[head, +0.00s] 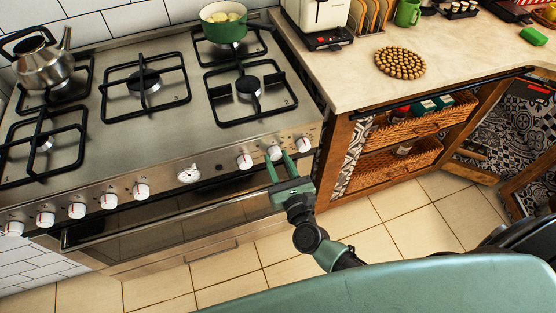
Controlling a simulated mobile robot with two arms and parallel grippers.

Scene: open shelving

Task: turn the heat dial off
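A row of white dials with red marks runs along the front panel of the steel stove (160,168). My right gripper (279,161) is at the right part of this panel, its two green fingers spread apart. One dial (274,153) shows at the fingertips, partly hidden by them; I cannot tell whether they touch it. Another dial (303,145) is just right of the fingers, and one (244,161) is to their left. More dials (141,190) continue to the left. I cannot tell which one is the heat dial. My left gripper is not in view.
A green pot (224,28) stands on a back burner and a steel kettle (43,62) at the left. The tiled floor (380,215) in front is clear.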

